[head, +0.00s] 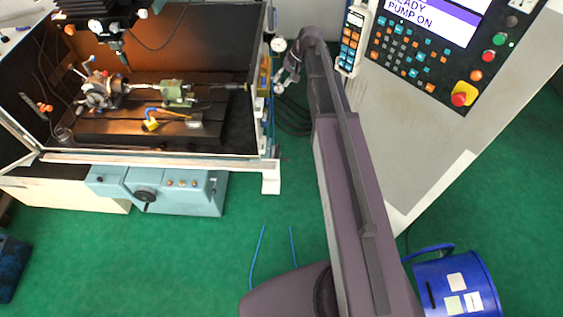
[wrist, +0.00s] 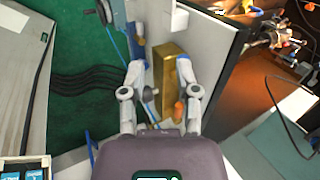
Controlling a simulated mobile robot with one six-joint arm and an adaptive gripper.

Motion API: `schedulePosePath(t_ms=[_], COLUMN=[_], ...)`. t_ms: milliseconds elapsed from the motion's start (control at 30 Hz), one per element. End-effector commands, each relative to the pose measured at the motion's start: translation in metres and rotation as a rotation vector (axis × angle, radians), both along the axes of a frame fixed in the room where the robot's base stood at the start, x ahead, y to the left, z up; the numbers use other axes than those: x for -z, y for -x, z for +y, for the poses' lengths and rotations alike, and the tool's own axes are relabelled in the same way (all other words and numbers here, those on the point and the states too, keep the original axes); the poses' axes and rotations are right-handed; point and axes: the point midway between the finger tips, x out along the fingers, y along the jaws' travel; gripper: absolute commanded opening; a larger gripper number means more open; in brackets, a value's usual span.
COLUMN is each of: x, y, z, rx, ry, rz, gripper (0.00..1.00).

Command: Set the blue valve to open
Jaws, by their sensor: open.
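My gripper (head: 284,84) is at the outer right side of the machine enclosure, beside its wall fittings. In the wrist view my gripper (wrist: 161,68) has its two fingers apart and a brass-coloured block (wrist: 172,84) shows beyond and between them. Blue parts (wrist: 139,58) show by the left finger, and a thin blue line runs near the block. I cannot tell for certain which blue part is the valve or how its handle is turned. The same block (head: 265,76) is on the enclosure side in the head view. Nothing is seen held.
The enclosure wall (wrist: 204,45) stands close to the right finger. Dark cables (wrist: 85,80) hang at the left. A round gauge (head: 278,45) sits above my gripper. The control cabinet (head: 440,120) stands to the right, with a blue bin (head: 455,283) below.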

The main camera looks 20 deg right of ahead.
Motion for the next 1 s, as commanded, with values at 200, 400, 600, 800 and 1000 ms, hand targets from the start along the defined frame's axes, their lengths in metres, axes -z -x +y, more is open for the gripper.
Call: schedulePosePath(t_ms=[200,400,600,800,1000], x=[0.026,0.045,0.064,0.083,0.102], y=[0.017,0.03,0.043,0.057,0.07], z=[0.008,0.013,0.018,0.023,0.027], rx=[-0.018,-0.033,-0.049,-0.064,-0.079], ry=[0.031,0.06,0.089,0.117,0.147], rz=[0.007,0.013,0.018,0.024,0.028], gripper=[0.41,0.41,0.41,0.41,0.41])
